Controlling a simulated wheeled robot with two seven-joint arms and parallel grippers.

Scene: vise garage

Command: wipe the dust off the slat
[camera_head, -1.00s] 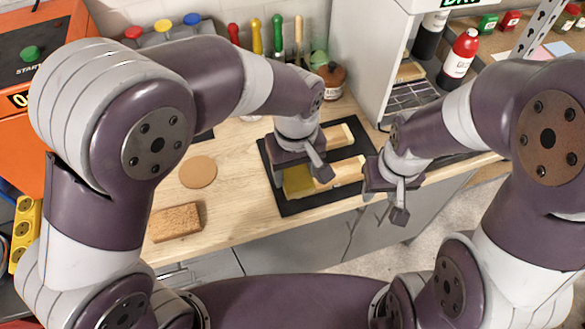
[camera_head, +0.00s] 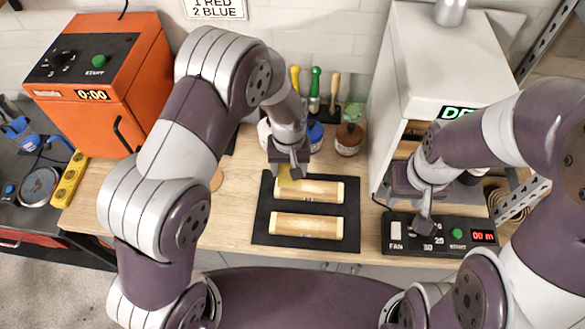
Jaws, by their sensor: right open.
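Two pale wooden slats lie side by side on a black mat (camera_head: 262,228): the far slat (camera_head: 325,191) and the near slat (camera_head: 305,226). My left gripper (camera_head: 291,170) is above the left end of the far slat. A yellow cloth or pad (camera_head: 287,182) is under its fingers, at the slat's far edge; the gripper seems shut on it, though its fingers partly hide it. Dust is too small to make out. My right gripper (camera_head: 424,228) is open and empty, over the black control panel (camera_head: 397,246) right of the mat.
An orange oven-like box (camera_head: 100,80) stands at the left, a white dryer cabinet (camera_head: 455,60) at the right. Bottles and colored-handled tools (camera_head: 315,90) stand behind the mat.

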